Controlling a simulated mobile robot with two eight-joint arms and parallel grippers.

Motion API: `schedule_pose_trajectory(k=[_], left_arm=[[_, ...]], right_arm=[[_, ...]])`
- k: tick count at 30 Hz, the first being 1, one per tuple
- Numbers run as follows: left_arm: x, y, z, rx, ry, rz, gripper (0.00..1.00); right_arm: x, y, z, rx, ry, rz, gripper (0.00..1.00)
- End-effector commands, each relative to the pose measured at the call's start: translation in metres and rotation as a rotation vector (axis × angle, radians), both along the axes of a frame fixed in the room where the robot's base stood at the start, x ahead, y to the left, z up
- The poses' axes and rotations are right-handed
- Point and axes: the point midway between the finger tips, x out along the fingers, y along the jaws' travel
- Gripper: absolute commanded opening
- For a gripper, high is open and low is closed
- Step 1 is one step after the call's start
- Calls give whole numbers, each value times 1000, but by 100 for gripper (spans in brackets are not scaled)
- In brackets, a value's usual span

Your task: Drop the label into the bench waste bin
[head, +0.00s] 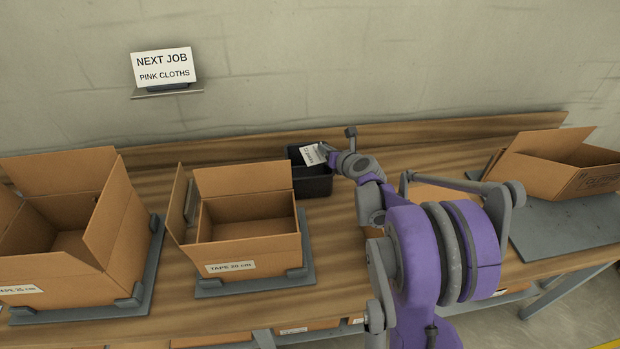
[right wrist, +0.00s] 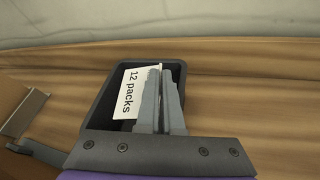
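The label (right wrist: 131,93) is a white card reading "12 packs"; in the head view (head: 312,155) it shows over the dark bin. The bench waste bin (head: 313,188) is a small black open box on the bench; it also shows in the right wrist view (right wrist: 97,107). My right gripper (right wrist: 163,72) is over the bin opening with its fingers close together, and the label's edge runs up to the fingers. In the head view the right gripper (head: 326,150) is at the bin's upper right. Whether the label touches the bin is unclear. My left gripper is not in view.
An open carton (head: 251,249) marked for tape stands left of the bin, and a larger open carton (head: 71,254) further left. Another open carton (head: 582,180) is at the right on a grey plate. A "NEXT JOB pink cloths" sign (head: 163,67) hangs on the wall.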

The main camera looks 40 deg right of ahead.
Motion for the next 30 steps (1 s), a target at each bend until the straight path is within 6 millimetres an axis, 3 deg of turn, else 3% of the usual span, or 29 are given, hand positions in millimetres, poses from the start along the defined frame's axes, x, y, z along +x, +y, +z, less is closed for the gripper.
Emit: schedule_pose_trajectory(k=[3, 11, 15, 18, 26, 30], left_arm=[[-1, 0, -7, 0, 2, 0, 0], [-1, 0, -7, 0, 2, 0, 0], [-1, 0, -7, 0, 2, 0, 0], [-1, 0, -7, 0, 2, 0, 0], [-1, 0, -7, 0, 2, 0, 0], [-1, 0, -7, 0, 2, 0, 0]], right_arm=[[0, 0, -11, 0, 0, 0, 0], [0, 0, -11, 0, 0, 0, 0], [0, 0, -11, 0, 0, 0, 25], [0, 0, -11, 0, 0, 0, 38], [0, 0, -10, 0, 0, 0, 38], [-10, 2, -6, 0, -1, -2, 38]])
